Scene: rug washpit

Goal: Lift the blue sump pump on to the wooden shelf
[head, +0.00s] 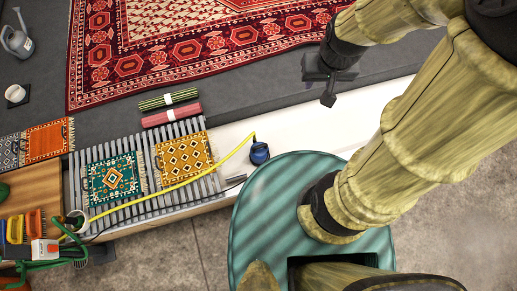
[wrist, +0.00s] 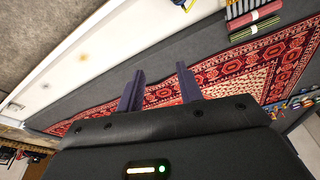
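The blue sump pump (head: 260,152) stands on the white ledge (head: 300,120) in the head view, just right of the slatted rack. A yellow hose (head: 225,158) runs from it to the lower left. A small blue and yellow bit at the top edge of the wrist view (wrist: 184,3) may be the pump. A brown wooden surface (head: 38,183) at the left looks like the wooden shelf. My gripper (head: 325,88) is up and to the right of the pump, apart from it. In the wrist view my gripper (wrist: 160,70) has its two fingers apart with nothing between them.
A large red rug (head: 190,45) covers the grey floor. Brushes and a green hose (head: 40,265) crowd the lower left. A dark cable crosses the rack.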

